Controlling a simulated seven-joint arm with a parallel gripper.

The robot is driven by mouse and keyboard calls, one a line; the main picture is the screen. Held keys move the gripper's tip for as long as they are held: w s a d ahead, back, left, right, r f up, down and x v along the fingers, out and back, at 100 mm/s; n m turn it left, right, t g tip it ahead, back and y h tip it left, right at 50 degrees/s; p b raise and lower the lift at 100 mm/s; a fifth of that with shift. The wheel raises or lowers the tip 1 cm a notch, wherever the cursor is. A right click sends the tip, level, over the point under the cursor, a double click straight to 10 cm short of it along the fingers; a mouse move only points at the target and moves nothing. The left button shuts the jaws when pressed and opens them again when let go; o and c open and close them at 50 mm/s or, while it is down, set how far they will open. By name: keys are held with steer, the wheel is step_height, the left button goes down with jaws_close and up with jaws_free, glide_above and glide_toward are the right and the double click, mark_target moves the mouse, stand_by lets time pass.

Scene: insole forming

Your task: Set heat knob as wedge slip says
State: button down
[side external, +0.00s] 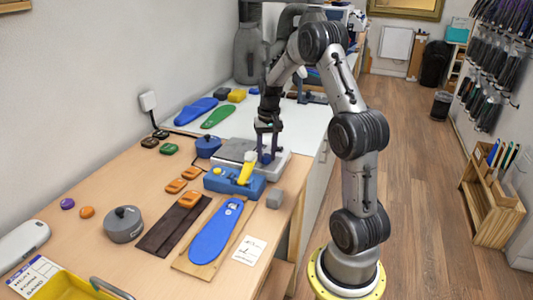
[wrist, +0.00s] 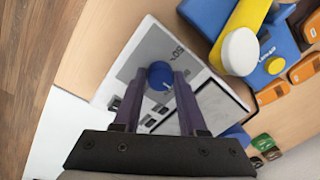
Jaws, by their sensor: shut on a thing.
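My gripper (wrist: 160,80) is shut on a blue knob (wrist: 160,72), one finger on each side, on the face of a grey-and-white unit (wrist: 140,52). A white pointer mark shows on the knob; its exact setting is hard to read. "50%" is printed near the knob. In the side view my gripper (side external: 267,155) reaches down to the unit (side external: 275,166), and its fingers mostly hide the knob. A white slip (side external: 249,250) with dark marks lies near the table's front edge, too small to read. Another printed card (side external: 36,277) lies at the lower left.
A blue press (side external: 228,184) with a yellow lever (side external: 246,168) stands just in front of the unit. A blue insole (side external: 215,232) lies on a wooden board, beside a dark strip (side external: 172,228). Several orange wedges (side external: 176,186) and a grey pot (side external: 123,225) are at left.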

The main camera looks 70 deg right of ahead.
mark_target(269, 156)
steer(key=m, duration=0.5)
steer(key=shift+m, duration=0.4)
stand_by(0.4)
steer(key=shift+c, duration=2.3)
jaws_free()
steer(key=shift+r, duration=0.1)
step_height(269, 156, up, 14)
steer(key=shift+s, duration=0.35)
steer(key=shift+f, duration=0.2)
